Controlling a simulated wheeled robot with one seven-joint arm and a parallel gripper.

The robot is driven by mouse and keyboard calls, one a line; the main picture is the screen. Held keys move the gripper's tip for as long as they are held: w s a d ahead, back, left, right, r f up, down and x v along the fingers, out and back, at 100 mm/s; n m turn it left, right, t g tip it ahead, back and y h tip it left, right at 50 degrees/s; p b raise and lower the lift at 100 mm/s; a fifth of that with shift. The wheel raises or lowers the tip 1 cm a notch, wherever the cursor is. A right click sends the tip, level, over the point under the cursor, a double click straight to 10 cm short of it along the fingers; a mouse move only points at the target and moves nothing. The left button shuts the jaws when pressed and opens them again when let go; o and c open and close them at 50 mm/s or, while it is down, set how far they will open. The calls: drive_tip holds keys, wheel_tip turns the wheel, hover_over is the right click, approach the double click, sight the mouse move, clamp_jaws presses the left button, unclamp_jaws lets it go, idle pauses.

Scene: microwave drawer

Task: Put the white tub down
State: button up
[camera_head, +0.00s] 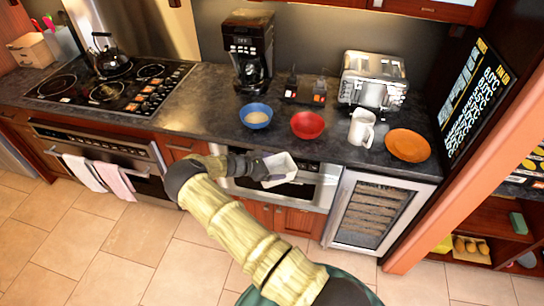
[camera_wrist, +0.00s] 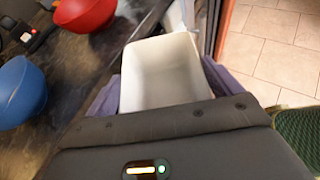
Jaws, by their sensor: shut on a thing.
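The white tub (camera_head: 280,166) is held at the end of my arm, in front of the counter's front edge and over the microwave drawer front. My gripper (camera_head: 262,169) is shut on it. In the wrist view the white tub (camera_wrist: 165,72) sits between the two purple-grey fingers of my gripper (camera_wrist: 165,85), its open side showing and its inside looking empty. The microwave drawer (camera_head: 310,188) is below the counter, partly hidden by my arm and the tub. I cannot tell whether it is open.
On the counter (camera_head: 210,112) stand a blue bowl (camera_head: 257,117), red bowl (camera_head: 307,125), white pitcher (camera_head: 361,128), orange plate (camera_head: 408,145), toaster (camera_head: 373,82) and coffee maker (camera_head: 249,50). Counter between cooktop (camera_head: 110,85) and blue bowl is clear. A wine cooler (camera_head: 375,212) stands right of the drawer.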

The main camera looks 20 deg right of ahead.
sight(274, 185)
drive_tip(key=f+n+t+y, duration=0.1)
drive_tip(key=f+n+t, duration=0.1)
drive_tip(key=f, duration=0.1)
drive_tip(key=s+f+n+t, duration=0.1)
drive_tip(key=f+n+t, duration=0.2)
drive_tip(key=shift+s+a+y+b, duration=0.15)
drive_tip(key=shift+a+y+b, duration=0.05)
drive_tip(key=shift+y+b, duration=0.2)
drive_tip(key=shift+s+a+f+n+t+y, duration=0.1)
drive_tip(key=shift+s+f+n+t+y, duration=0.1)
drive_tip(key=shift+f+n+t+y, duration=0.3)
drive_tip(key=shift+s+a+f+n+t+y, duration=0.1)
drive_tip(key=shift+s+n+t+y, duration=0.15)
drive_tip(key=shift+n+t, duration=0.4)
drive_tip(key=shift+s+a+n+t+y+b, duration=0.15)
drive_tip(key=shift+s+n+t+y+b, duration=0.25)
drive_tip(key=shift+n+t+y, duration=0.45)
drive_tip(key=n+y, duration=0.1)
drive_tip(key=s+n+y, duration=0.1)
drive_tip(key=shift+s+a+r+n+t, duration=0.2)
drive_tip(key=shift+r+n+t, duration=0.1)
drive_tip(key=shift+r+t, duration=0.1)
drive_tip(key=s+a+r+n+t+y+b, duration=0.1)
drive_tip(key=s+a+r+n+y, duration=0.1)
drive_tip(key=s+r+n+y, duration=0.3)
wheel_tip(274, 185, up, 3)
drive_tip(key=shift+a+r+y+b, duration=0.1)
drive_tip(key=shift+a+y+b, duration=0.05)
drive_tip(key=shift+y+b, duration=0.2)
